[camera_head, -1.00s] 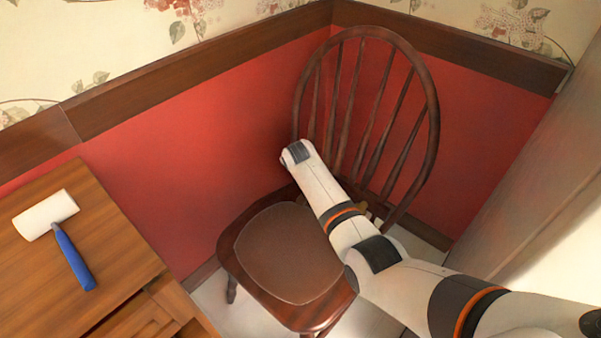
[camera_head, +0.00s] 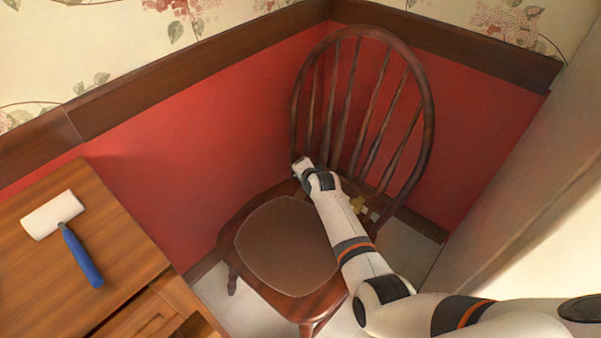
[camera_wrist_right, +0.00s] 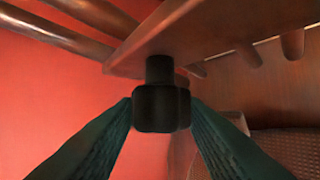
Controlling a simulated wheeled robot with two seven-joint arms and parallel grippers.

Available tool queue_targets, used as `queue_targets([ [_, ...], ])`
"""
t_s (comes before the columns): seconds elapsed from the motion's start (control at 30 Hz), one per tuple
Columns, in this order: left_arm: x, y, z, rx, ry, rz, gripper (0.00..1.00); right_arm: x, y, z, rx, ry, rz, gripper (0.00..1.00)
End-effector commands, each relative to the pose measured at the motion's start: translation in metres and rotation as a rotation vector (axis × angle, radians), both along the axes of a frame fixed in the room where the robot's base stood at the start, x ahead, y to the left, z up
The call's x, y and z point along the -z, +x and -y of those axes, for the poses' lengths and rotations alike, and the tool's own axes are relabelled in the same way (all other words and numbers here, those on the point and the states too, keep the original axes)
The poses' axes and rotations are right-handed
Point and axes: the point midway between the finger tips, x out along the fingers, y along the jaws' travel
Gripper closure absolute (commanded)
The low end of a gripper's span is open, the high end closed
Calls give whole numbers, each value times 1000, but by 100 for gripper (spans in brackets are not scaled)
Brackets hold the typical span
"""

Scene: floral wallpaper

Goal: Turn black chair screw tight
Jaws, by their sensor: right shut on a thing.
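The wooden chair (camera_head: 424,140) stands in the corner, with a brown seat pad and a spindled, arched back. The wrist view shows its dark red wood (camera_wrist_right: 190,40) from close below. A black screw (camera_wrist_right: 160,108) with a wide knob and a short neck sticks out under that wood, and its neck meets the surface. My right gripper (camera_wrist_right: 161,112) is shut on the knob, with one dark green finger on each side. In the head view my right arm reaches across the chair, and the fingers and screw cannot be made out. My left gripper is out of view.
A wooden desk (camera_head: 110,235) at the left holds a lint roller (camera_head: 72,240) with a blue handle. Red walls meet behind the chair, and a pale panel (camera_head: 530,170) rises at the right. A small yellowish thing (camera_head: 358,205) shows beside my arm near the seat.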

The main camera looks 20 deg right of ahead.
Motion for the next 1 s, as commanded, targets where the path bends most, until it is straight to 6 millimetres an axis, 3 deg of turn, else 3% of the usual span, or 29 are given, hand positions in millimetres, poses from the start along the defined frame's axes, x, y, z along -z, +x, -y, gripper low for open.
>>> queue_targets([
  [0.43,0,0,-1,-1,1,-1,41,2,-1,-1,-2,7,4,86],
  [0.47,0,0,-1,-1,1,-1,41,2,-1,-1,-2,7,4,60],
  [0.57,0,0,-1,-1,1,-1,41,2,-1,-1,-1,6,4,43],
  [1.0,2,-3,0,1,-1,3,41,-9,0,-1,-1,6,9,41],
])
